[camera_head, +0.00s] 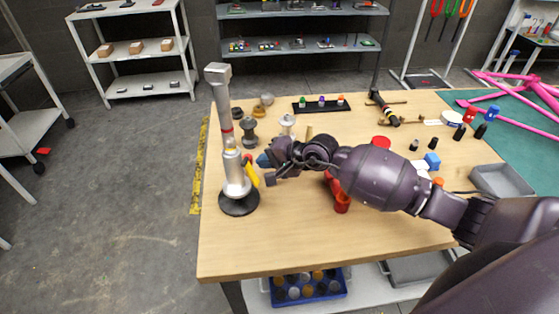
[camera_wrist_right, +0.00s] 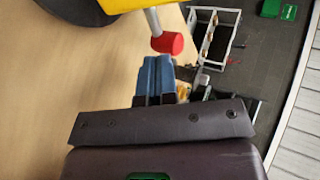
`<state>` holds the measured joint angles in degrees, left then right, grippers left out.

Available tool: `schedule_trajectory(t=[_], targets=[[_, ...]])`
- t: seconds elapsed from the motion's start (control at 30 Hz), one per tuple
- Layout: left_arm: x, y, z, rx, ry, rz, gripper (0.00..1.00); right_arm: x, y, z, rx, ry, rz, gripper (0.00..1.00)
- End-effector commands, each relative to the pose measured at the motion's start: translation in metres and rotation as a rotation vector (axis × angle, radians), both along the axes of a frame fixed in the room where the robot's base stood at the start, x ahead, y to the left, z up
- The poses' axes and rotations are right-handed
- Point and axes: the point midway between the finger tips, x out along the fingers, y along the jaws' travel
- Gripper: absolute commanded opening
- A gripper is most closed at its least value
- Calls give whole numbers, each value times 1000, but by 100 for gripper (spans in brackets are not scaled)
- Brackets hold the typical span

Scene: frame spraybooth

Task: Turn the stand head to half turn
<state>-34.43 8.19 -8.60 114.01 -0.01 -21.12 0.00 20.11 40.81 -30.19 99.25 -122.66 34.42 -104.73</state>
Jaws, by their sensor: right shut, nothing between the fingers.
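The stand (camera_head: 231,140) rises upright from a round black base (camera_head: 239,203) at the table's left side. It has a silver column, a red ring and a square head (camera_head: 217,73) on top. A yellow part (camera_head: 252,173) sits on its right side. My right gripper (camera_head: 264,161) is right of the column, close to the yellow part. The right wrist view shows its blue fingertips (camera_wrist_right: 153,78) shut and empty. A red knob (camera_wrist_right: 168,43) on a metal rod is just beyond them, with a yellow piece (camera_wrist_right: 118,4) above. I cannot tell whether the fingertips touch the knob. My left gripper is not in view.
Dark metal fittings (camera_head: 249,131) stand behind the gripper. A black strip with coloured knobs (camera_head: 322,104) lies at the back. A red part (camera_head: 342,203) lies under my right arm. The table's front left (camera_head: 270,240) is clear. A grey tray (camera_head: 503,180) is at right.

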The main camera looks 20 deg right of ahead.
Motion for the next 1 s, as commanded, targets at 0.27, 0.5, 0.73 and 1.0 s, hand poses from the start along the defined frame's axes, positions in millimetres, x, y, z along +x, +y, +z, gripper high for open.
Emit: schedule_trajectory(t=[0.27, 0.5, 0.73, 1.0], targets=[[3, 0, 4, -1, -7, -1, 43, 10, 9, 0, 1, 2, -1, 0], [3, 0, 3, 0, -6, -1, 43, 10, 9, 0, 1, 2, -1, 0], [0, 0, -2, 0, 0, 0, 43, 11, 9, -2, -1, 1, 8, 0], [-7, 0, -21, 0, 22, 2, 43, 13, 11, -2, 0, 2, 44, 0]])
